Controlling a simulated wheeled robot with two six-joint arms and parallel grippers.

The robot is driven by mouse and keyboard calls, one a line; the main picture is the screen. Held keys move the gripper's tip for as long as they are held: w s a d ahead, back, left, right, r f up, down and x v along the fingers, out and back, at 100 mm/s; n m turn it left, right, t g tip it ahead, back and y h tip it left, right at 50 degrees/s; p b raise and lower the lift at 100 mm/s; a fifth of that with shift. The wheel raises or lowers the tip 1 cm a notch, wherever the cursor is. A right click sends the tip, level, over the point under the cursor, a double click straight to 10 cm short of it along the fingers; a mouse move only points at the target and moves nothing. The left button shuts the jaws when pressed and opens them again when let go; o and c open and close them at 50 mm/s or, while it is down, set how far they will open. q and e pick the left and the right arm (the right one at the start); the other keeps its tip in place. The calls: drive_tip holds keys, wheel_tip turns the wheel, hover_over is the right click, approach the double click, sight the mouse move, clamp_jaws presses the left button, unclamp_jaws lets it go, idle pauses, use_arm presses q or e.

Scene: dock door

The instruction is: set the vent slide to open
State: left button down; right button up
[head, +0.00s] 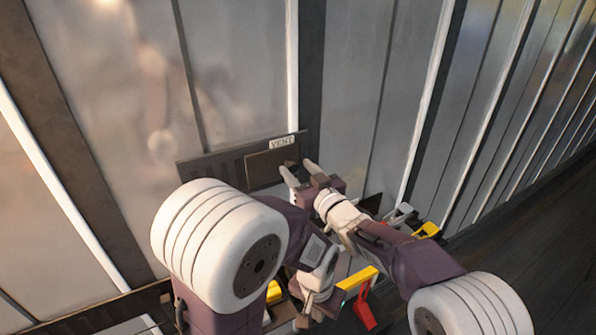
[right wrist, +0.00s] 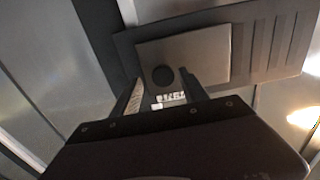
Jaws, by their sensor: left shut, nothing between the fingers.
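The vent slide is a flat brown cover (head: 262,167) on a dark slotted plate (head: 205,168), under the VENT label (head: 282,142). In the right wrist view the cover (right wrist: 210,58) carries a round dark knob (right wrist: 163,76), and the slotted plate (right wrist: 285,45) shows bare slots on one side. In the head view the cover sits toward the plate's right end, with slots exposed at left. My right gripper (head: 297,168) is open, its fingers to either side of the knob in the wrist view; contact cannot be told. My left gripper (head: 304,320) is shut and empty, low down, away from the vent.
Yellow (head: 357,278) and red (head: 364,308) handle-like parts lie below the vent near my left gripper. Another yellow part (head: 427,230) is right of my right forearm. Ribbed panel walls run off to the right above a dark floor (head: 540,250).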

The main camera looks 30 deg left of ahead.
drive_tip(key=shift+d, duration=0.1)
drive_tip(key=shift+s+d+f+b, duration=0.15)
drive_tip(key=shift+d+b, duration=0.15)
drive_tip(key=shift+b, duration=0.15)
drive_tip(key=b+v, duration=0.4)
drive_tip(key=v, duration=0.4)
drive_tip(key=shift+d, duration=0.1)
